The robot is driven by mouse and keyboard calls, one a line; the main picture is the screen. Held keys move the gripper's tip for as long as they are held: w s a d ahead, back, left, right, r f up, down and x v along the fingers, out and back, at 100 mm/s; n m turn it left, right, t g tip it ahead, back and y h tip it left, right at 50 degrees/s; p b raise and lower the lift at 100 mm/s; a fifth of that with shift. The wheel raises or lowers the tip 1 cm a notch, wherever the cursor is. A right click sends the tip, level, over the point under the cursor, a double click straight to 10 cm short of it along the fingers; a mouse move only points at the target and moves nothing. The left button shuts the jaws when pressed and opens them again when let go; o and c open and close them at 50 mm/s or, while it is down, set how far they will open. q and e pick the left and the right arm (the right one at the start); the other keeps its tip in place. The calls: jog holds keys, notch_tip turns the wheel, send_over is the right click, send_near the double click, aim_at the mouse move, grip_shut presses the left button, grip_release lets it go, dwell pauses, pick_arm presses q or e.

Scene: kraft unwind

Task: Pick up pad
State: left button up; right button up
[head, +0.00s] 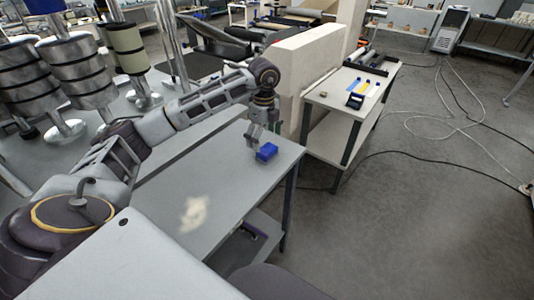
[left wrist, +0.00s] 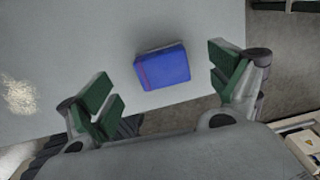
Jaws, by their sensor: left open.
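The pad is a small blue block (head: 266,152) on the grey table near its right edge in the head view. In the left wrist view the blue pad (left wrist: 162,67) lies between the two green fingers, with bare table around it. My left gripper (head: 254,146) points down just above and beside the pad. It also shows in the left wrist view (left wrist: 163,90), with its fingers spread wide and not touching the pad. My right gripper is not in view.
The grey table (head: 225,180) is mostly clear, with a pale patch (head: 194,213) on its surface. A beige wall block (head: 308,75) stands behind it. A second table (head: 342,101) with small items is at the back right. Metal rollers (head: 62,75) stand at the left.

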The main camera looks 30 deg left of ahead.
aim_at(266, 148)
pick_arm(q)
jog(key=shift+d+f+p, duration=0.2)
jog(key=shift+f+p, duration=0.05)
jog(key=shift+f, duration=0.65)
jog(key=shift+d+f+p, duration=0.2)
jog(key=shift+f+p, duration=0.05)
jog(key=shift+f, duration=1.45)
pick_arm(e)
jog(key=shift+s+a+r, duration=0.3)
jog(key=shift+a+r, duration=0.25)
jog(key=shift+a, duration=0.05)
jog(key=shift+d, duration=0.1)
pick_arm(q)
jog(key=shift+c, duration=0.9)
jog(key=c, duration=1)
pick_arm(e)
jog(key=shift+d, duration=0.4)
